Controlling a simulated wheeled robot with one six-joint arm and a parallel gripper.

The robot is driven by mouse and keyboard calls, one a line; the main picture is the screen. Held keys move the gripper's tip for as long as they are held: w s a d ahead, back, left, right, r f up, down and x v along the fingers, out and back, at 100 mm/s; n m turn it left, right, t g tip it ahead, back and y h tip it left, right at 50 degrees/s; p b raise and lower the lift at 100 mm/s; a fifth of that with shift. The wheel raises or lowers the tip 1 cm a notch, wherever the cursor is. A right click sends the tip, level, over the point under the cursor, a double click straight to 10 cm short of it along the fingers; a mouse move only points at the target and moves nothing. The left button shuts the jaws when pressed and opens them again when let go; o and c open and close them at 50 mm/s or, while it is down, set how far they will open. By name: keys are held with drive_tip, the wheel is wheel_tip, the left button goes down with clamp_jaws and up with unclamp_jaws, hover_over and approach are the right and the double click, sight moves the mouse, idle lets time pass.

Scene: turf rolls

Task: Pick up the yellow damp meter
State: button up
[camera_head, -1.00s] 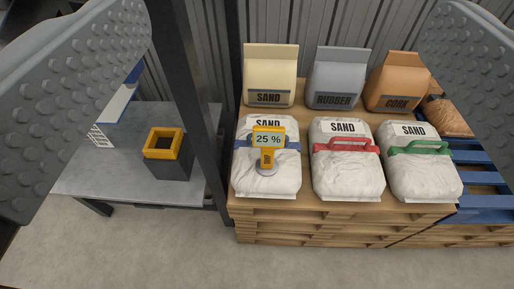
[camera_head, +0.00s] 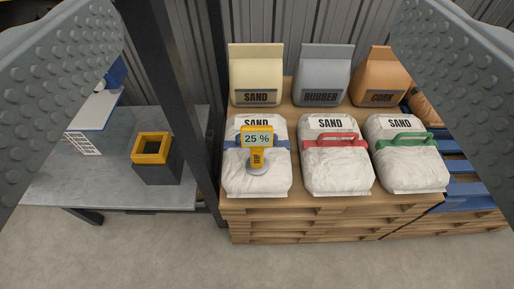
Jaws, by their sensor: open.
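The yellow damp meter (camera_head: 257,150) stands on the front of the left white sand bag (camera_head: 245,184). The bag's blue handle is partly hidden behind the meter. My gripper (camera_head: 257,110) is open, with one textured grey finger at each side of the view. Nothing is between the fingers close up. The meter lies ahead of them, roughly midway across the picture and apart from both.
White bags with a red handle (camera_head: 336,137) and a green handle (camera_head: 410,138) sit to the right on stacked wooden pallets (camera_head: 300,223). Cream, grey and orange bags stand behind. At left, a dark post (camera_head: 174,90) rises beside a grey table (camera_head: 102,187) bearing a yellow-rimmed dark holder (camera_head: 157,170).

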drive_tip(key=shift+o, duration=0.4)
drive_tip(key=g, duration=1.7)
hover_over(257, 138)
wheel_tip(257, 138, down, 22)
drive_tip(key=f, duration=1.2)
drive_tip(key=shift+w+d, duration=0.25)
drive_tip(key=shift+w+a+f, duration=0.1)
drive_tip(key=shift+a+f, duration=0.05)
drive_tip(key=shift+f, duration=1.15)
drive_tip(key=shift+w+a+f, duration=0.1)
drive_tip(key=shift+f, duration=1.15)
drive_tip(key=c, duration=1.4)
drive_tip(key=shift+o, duration=0.2)
drive_tip(key=shift+r, duration=0.15)
